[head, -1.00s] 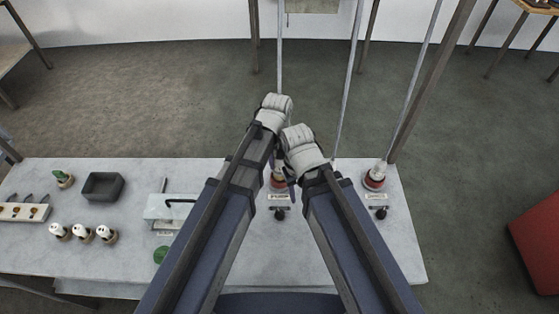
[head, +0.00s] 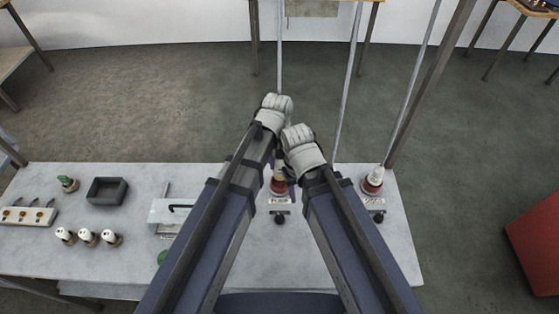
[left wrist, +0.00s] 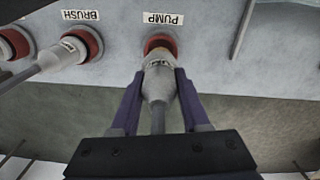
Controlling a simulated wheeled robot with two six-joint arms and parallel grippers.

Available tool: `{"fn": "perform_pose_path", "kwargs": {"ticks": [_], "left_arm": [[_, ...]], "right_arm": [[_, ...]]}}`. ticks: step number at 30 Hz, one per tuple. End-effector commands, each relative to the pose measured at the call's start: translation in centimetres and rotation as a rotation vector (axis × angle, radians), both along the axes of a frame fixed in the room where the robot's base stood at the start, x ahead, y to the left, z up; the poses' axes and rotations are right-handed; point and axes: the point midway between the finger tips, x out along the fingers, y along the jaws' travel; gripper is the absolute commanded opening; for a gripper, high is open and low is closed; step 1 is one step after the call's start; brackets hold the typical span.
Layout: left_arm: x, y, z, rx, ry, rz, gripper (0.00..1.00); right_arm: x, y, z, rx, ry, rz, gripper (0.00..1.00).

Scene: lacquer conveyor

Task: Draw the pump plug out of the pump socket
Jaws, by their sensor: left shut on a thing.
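In the left wrist view the pump plug (left wrist: 158,84) is a grey-white plug with a cable running back between my fingers. My left gripper (left wrist: 157,76) is shut on its body from both sides. The plug's front end points at the red-ringed pump socket (left wrist: 161,41), beside the upside-down PUMP label (left wrist: 163,19). A tan part shows between ring and plug body; I cannot tell how deep the plug sits. In the head view the red pump socket (head: 278,187) shows between my two arms.
A BRUSH socket (left wrist: 82,42) with its plug sits beside the pump socket, and another red socket (left wrist: 12,43) lies beyond. A plugged socket (head: 372,184) stands at the table's right. Cables hang from above. A dark tray (head: 107,191) and small parts lie at left.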

Motion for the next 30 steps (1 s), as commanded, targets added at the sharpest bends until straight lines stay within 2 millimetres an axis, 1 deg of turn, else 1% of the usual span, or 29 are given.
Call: {"fn": "perform_pose_path", "kwargs": {"ticks": [7,15,18,27,30], "left_arm": [[0.0,0.0,0.5,0.000,0.000,0.000,0.00],[0.0,0.0,2.6,0.000,0.000,0.000,0.00],[0.0,0.0,3.1,0.000,0.000,0.000,0.00],[0.0,0.0,3.0,0.000,0.000,0.000,0.00],[0.0,0.0,3.6,0.000,0.000,0.000,0.00]], "right_arm": [[0.0,0.0,0.5,0.000,0.000,0.000,0.50],[0.0,0.0,2.6,0.000,0.000,0.000,0.50],[0.0,0.0,3.1,0.000,0.000,0.000,0.50],[0.0,0.0,3.0,0.000,0.000,0.000,0.50],[0.4,-0.3,3.6,0.002,0.003,0.019,0.50]]}}
